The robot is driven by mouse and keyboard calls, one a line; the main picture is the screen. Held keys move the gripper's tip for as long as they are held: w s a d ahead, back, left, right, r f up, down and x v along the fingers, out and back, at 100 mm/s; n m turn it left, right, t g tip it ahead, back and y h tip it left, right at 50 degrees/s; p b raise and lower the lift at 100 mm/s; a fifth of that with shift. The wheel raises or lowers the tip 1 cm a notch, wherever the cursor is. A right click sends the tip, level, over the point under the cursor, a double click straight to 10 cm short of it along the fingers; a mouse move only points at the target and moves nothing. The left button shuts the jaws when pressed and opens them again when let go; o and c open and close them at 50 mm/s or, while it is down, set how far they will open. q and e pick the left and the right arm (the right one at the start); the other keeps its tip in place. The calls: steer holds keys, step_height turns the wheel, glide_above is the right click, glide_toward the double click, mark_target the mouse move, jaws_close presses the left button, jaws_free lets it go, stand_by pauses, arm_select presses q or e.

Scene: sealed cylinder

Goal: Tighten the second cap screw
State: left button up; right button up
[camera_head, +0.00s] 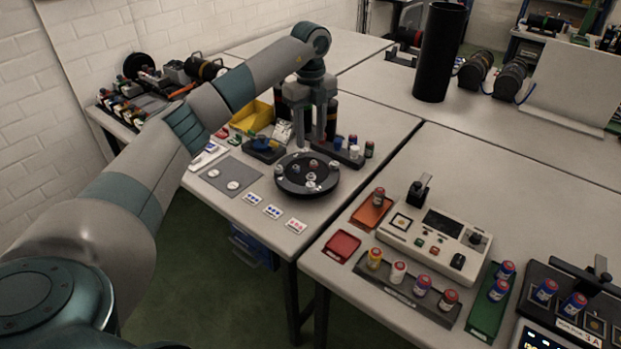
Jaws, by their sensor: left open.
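A round black fixture (300,191) sits on the left table. Several small pale and reddish round pieces (311,177) are on its top, too small to tell which is the second cap screw. My left gripper (312,143) points down above the far part of the fixture, with its two fingers apart. I see nothing between the fingers. I cannot tell how high the fingertips are above the fixture. My right gripper is out of view.
A grey mat (215,176) with small round pieces lies left of the fixture. Picture cards (273,212) lie in front. A rack with small bottles (345,156) and a yellow bin (248,117) stand behind. A white control box (434,232) stands on the right table.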

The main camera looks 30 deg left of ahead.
mark_target(310, 184)
arm_select(q)
step_height(310, 184, down, 15)
steer(key=p, duration=0.4)
steer(key=shift+r, duration=0.2)
steer(key=shift+f, duration=0.7)
jaws_close()
